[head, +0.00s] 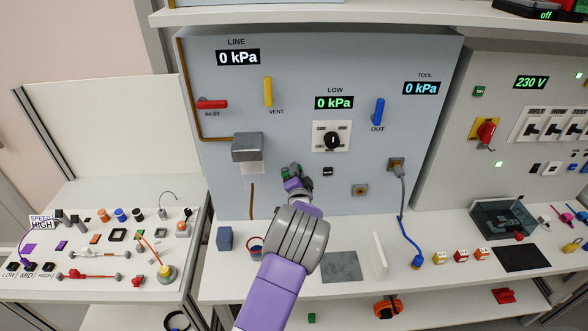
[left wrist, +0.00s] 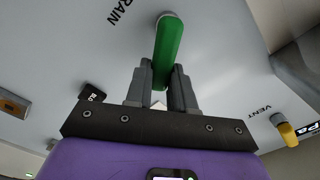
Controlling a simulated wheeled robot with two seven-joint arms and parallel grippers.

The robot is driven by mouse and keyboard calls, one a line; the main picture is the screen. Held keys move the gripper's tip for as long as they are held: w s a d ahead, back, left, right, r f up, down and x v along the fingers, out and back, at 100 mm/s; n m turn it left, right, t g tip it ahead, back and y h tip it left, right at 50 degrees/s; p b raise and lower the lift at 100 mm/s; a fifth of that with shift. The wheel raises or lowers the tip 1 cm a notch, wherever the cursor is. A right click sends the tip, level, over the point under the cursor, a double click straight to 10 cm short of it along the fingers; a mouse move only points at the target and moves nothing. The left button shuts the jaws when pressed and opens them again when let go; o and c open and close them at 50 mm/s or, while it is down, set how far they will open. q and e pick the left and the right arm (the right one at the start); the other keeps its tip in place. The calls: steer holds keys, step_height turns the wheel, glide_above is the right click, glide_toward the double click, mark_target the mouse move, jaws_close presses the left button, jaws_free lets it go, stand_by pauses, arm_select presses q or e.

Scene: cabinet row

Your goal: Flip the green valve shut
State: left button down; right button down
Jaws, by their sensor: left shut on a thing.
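The green valve's handle (head: 290,169) is on the lower part of the grey panel, mostly hidden behind my left gripper (head: 291,179) in the head view. In the left wrist view the green handle (left wrist: 168,42) runs up from between the two grey fingers of my left gripper (left wrist: 162,72). The fingers are closed on its sides, and its rounded end sticks out beyond them. A label ending in "RAIN" is printed beside it. My right gripper is in neither view.
The panel also carries a red INLET handle (head: 212,104), a yellow VENT handle (head: 268,92), a blue OUT handle (head: 378,111) and a black knob (head: 332,140). A metal box (head: 247,147) juts out left of my gripper. A worktop with small items lies below.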

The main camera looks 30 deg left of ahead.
arm_select(q)
steer(key=shift+w+d+f+m, duration=0.1)
steer(key=shift+f+m, duration=0.35)
steer(key=shift+m, duration=0.7)
steer(key=shift+w+d+f+m, duration=0.15)
steer(key=shift+f+m, duration=0.25)
steer(key=shift+m, duration=0.8)
steer(key=shift+d+f+m, duration=0.1)
steer(key=shift+f+m, duration=0.35)
steer(key=shift+m, duration=0.7)
steer(key=c, duration=1)
jaws_free()
steer(key=shift+o, duration=0.2)
steer(key=shift+s, duration=0.1)
steer(key=v, duration=0.7)
steer(key=shift+s, duration=0.25)
steer(key=shift+d+f, duration=0.1)
